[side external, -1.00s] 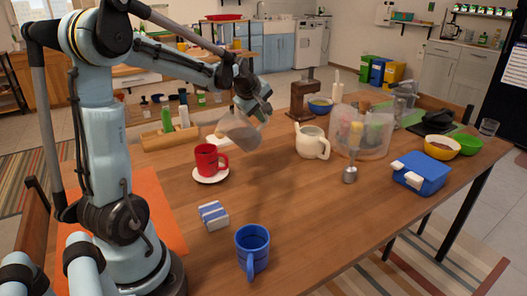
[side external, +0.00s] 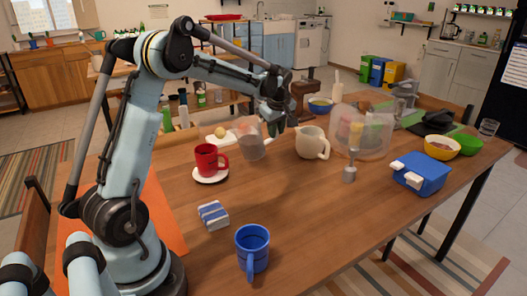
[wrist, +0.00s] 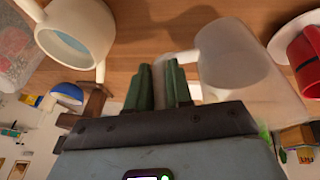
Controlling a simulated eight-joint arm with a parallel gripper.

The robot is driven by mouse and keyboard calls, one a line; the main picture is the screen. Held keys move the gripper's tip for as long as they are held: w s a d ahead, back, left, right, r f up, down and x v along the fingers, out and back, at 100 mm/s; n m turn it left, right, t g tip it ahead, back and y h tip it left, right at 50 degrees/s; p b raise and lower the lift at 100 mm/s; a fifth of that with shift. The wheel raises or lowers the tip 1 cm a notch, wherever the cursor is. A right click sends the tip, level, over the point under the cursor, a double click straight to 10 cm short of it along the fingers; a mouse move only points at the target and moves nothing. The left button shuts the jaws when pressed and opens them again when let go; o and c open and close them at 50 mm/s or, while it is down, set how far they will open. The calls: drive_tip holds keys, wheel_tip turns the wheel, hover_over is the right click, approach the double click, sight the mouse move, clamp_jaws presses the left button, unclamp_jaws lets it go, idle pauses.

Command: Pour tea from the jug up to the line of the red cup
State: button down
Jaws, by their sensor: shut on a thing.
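The red cup (side external: 207,158) stands upright on a white saucer (side external: 210,177), left of the jug. It shows at the right edge of the wrist view (wrist: 310,52). In the wrist view the jug (wrist: 238,60) is beside my fingers. My gripper (wrist: 171,80) is shut on its handle, mostly hidden between the fingers. I cannot tell whether the jug touches the table.
A cream pitcher (side external: 311,142) stands close on the right of the jug. A clear bin (side external: 365,145) with utensils is further right. A blue mug (side external: 252,248) and a blue-white box (side external: 213,214) are nearer the camera.

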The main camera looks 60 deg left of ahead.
drive_tip(key=shift+w+d+f+m+g+y, duration=0.1)
drive_tip(key=shift+w+f+g, duration=0.15)
drive_tip(key=shift+f+g, duration=0.25)
drive_tip(key=shift+w+a+f+m+g+y, duration=0.1)
drive_tip(key=shift+w+f+g, duration=0.2)
drive_tip(key=shift+f, duration=0.2)
drive_tip(key=shift+w+d+f+m+g+y, duration=0.1)
drive_tip(key=shift+w+f+g, duration=0.1)
drive_tip(key=shift+f+g, duration=0.3)
drive_tip(key=s+d+r+m+t, duration=0.35)
drive_tip(key=d+r+m, duration=0.45)
drive_tip(key=d+r, duration=0.4)
drive_tip(key=s+d+m+t+h, duration=0.1)
drive_tip(key=s+d+m+h, duration=0.3)
drive_tip(key=s+d+m, duration=0.6)
drive_tip(key=shift+s+d+f, duration=0.35)
drive_tip(key=shift+s+d, duration=0.15)
drive_tip(key=shift+d, duration=1.15)
drive_tip(key=shift+t, duration=0.25)
